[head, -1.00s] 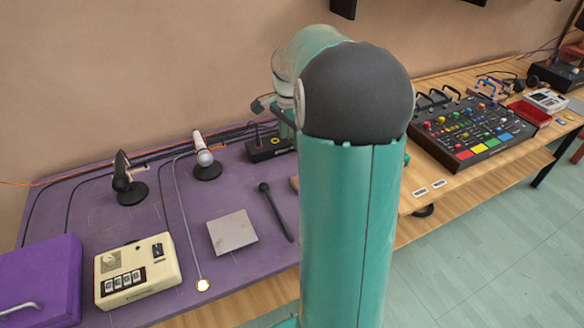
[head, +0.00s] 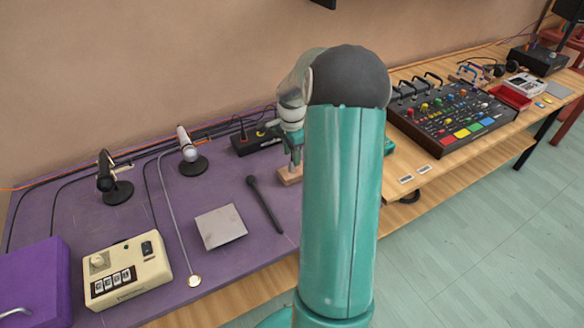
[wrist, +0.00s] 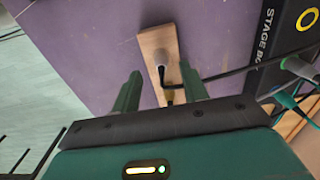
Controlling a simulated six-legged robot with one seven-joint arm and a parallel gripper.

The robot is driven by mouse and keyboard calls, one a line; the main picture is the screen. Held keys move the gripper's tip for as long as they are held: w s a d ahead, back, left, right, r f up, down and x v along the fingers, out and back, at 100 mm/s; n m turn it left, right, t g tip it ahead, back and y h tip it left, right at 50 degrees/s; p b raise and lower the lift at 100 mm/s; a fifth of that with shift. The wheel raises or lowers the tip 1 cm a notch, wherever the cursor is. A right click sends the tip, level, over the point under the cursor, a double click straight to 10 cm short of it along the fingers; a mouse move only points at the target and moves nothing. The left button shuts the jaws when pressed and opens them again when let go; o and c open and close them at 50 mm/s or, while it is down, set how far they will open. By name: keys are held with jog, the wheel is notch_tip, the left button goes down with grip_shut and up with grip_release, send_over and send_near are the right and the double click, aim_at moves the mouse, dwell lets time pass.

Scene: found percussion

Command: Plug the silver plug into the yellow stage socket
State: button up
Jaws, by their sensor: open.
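The silver plug (wrist: 161,68) stands on a small wooden block (wrist: 150,42) on the purple table, with a black cable running off to the right. My gripper (wrist: 160,78) is open, its two green fingers on either side of the block and plug in the wrist view. I cannot tell how high the fingertips are above the plug. The yellow-ringed stage socket (wrist: 308,18) is on the black stage box to the right. In the head view, the block (head: 288,176) shows under my gripper (head: 294,165), and the stage box (head: 243,146) stands behind it; my arm hides part of that area.
Other plugs and cables (wrist: 296,66) sit at the stage box's side. A mixer (head: 452,122) is right of my arm.

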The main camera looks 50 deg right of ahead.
aim_at(291, 161)
notch_tip(291, 161, down, 4)
jog(key=shift+w+f, duration=0.1)
jog(key=shift+f, duration=0.1)
grip_shut()
jog(key=shift+r, duration=0.15)
